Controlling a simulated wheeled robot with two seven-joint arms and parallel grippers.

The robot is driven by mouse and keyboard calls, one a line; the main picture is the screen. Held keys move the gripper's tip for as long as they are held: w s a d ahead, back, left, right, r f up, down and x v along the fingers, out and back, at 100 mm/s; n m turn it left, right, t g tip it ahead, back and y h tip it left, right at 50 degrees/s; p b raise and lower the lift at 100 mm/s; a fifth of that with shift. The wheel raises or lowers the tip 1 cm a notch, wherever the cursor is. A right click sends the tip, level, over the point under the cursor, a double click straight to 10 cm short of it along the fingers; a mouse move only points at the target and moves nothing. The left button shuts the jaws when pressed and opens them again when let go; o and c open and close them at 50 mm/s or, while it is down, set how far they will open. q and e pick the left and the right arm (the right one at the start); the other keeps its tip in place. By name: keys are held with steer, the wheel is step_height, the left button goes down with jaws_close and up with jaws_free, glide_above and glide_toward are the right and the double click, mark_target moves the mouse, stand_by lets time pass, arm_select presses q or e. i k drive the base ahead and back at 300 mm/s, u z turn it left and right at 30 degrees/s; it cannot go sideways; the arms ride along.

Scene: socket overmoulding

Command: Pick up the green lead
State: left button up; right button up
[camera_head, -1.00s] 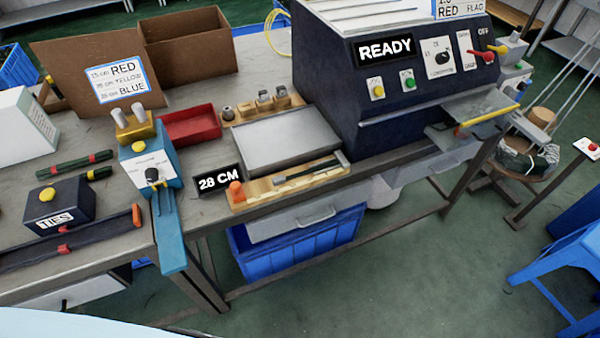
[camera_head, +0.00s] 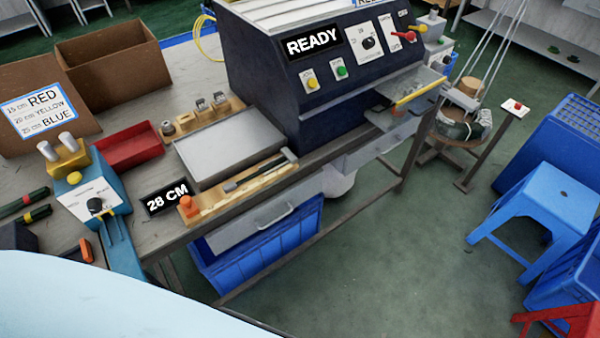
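No lead stands out clearly as the green lead. Two dark green rod-like pieces lie on the bench at the left edge, one with a red band (camera_head: 22,204) and one with a yellow band (camera_head: 28,219). Both are cut off by the picture edge. A coiled dark green and pale bundle (camera_head: 463,126) sits on the round hanging pan at the right; what it is cannot be told. Neither of my grippers is in view.
A dark machine marked READY (camera_head: 330,75) stands on the bench (camera_head: 180,85). Nearby are a red tray (camera_head: 128,150), a blue device (camera_head: 95,195) and a 28 CM sign (camera_head: 167,197). Green floor (camera_head: 400,260) is open in front.

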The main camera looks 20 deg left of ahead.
mark_target(231, 186)
steer(key=z, duration=0.95)
steer(key=i, duration=1.95)
steer(key=u, duration=3.5)
